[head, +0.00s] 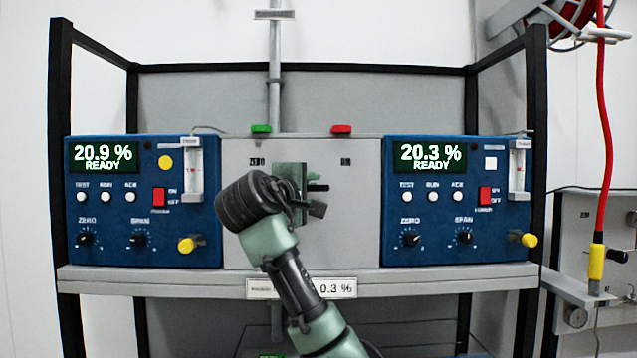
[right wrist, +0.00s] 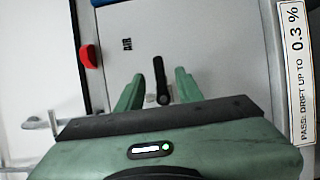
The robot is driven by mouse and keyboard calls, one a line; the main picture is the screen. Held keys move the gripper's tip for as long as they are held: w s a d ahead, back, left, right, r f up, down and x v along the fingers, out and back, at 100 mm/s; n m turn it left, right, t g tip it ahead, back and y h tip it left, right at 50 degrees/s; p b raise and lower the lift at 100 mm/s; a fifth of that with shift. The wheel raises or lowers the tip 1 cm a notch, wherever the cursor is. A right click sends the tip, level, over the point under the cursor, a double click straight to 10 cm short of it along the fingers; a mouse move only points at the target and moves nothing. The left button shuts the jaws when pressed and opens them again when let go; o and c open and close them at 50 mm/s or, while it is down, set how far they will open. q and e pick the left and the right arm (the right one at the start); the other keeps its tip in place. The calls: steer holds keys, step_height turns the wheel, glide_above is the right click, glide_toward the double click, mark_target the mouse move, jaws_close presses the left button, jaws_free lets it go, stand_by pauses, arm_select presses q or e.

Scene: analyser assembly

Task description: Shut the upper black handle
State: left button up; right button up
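The upper black handle (head: 318,187) is a short black lever on the grey centre panel (head: 360,220), sticking out roughly sideways in the head view. In the right wrist view the black handle (right wrist: 159,75) stands between the two green fingers of my right gripper (right wrist: 160,86), with a gap visible on each side. In the head view the right gripper (head: 300,188) is in front of the panel and hides the handle's left part. A dark piece (head: 318,208) shows just below; I cannot tell what it is. My left gripper is not in view.
Blue analysers flank the panel on the left (head: 120,220) and right (head: 440,220). A green button (head: 261,129) and a red button (head: 341,129) sit on the panel's top edge. A shelf edge (head: 450,277) runs below. A red hose (head: 606,140) hangs at right.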

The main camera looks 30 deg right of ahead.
mark_target(319, 190)
steer(key=p+x, duration=0.2)
steer(key=x, duration=0.2)
steer(key=shift+s+d+r, duration=0.1)
steer(key=shift+d+r, duration=0.05)
steer(key=shift+w+d, duration=0.3)
steer(key=shift+d, duration=0.05)
steer(key=shift+f, duration=0.2)
steer(key=shift+a, duration=0.1)
steer(key=shift+c, duration=0.3)
jaws_close()
steer(key=shift+f, duration=0.1)
